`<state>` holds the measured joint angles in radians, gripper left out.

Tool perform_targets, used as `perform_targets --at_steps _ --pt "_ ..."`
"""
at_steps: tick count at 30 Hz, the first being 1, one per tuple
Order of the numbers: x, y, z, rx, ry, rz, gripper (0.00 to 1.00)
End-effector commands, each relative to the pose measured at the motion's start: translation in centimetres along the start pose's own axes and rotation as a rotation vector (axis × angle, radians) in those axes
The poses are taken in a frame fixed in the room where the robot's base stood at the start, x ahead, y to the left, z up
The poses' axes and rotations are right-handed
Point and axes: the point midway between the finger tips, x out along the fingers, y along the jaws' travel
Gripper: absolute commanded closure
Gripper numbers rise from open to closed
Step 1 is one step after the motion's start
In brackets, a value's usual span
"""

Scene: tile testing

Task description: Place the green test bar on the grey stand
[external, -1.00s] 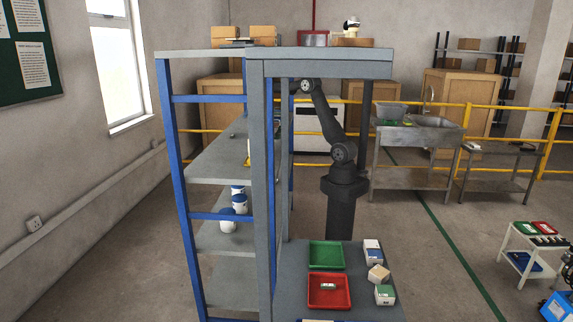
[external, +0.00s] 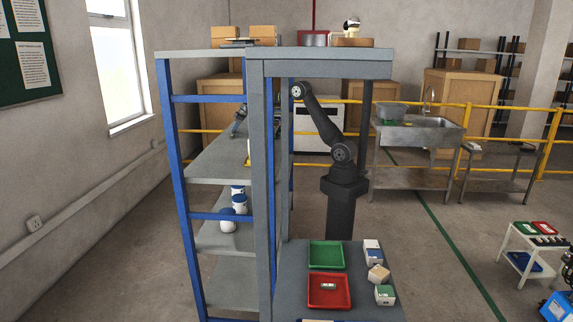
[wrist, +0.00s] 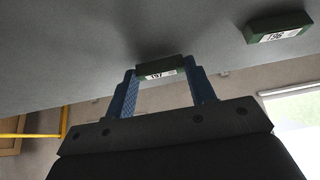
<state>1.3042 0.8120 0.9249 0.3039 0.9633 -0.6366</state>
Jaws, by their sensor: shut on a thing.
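In the wrist view my gripper (wrist: 160,84) has its two blue fingers shut on a small dark green bar (wrist: 160,69) with a white printed label. A second green bar (wrist: 279,28) with a similar label rests against a broad grey surface (wrist: 70,50), to the right of my gripper and apart from it. The held bar is close to that surface; I cannot tell whether it touches. In the external view the end of my arm is mostly hidden behind the rack post, near the upper shelf (external: 215,160). I cannot pick out the grey stand with certainty.
The rack's blue posts (external: 178,190) and grey post (external: 263,200) stand around the shelf. White and blue jars (external: 227,226) are on the shelf below. A green tray (external: 326,243) and a red tray (external: 315,303) lie on the lower bench with small boxes (external: 373,252).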

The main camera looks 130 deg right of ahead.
Motion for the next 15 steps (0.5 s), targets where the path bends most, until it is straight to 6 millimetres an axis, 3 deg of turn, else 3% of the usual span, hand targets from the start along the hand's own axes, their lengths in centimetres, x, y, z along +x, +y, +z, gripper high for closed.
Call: perform_targets --at_steps 6,7,10,15 --pt "0.35 0.00 0.23 0.000 -0.001 -0.001 0.72" --pt "0.38 0.00 0.25 0.000 -0.001 -0.001 0.48" --pt "0.34 0.00 0.22 0.000 -0.001 0.000 0.29" --pt "0.32 0.00 0.20 0.000 -0.001 0.000 0.28"
